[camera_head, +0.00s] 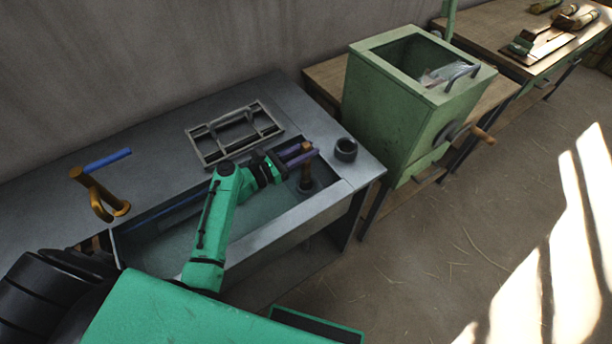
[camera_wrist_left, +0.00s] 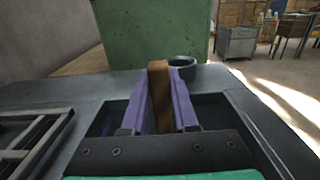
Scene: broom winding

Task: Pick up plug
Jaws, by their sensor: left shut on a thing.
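The plug (camera_head: 305,178) is a brown upright post with a dark round base, standing in the sunken basin of the metal table at its right end. My left gripper (camera_head: 299,154), with purple fingers, reaches over the basin and is shut on the post's upper part. In the left wrist view the post (camera_wrist_left: 158,95) stands between the two fingers (camera_wrist_left: 160,105). Its lower part is hidden there by the gripper. In the head view the base appears to be low in the basin; I cannot tell whether it touches the bottom. My right gripper is not in view.
A dark ring-shaped cup (camera_head: 346,149) stands on the table's right corner. A metal frame rack (camera_head: 233,134) lies behind the basin. A brass faucet (camera_head: 98,195) with a blue handle is at left. A green box with a crank (camera_head: 410,105) stands to the right.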

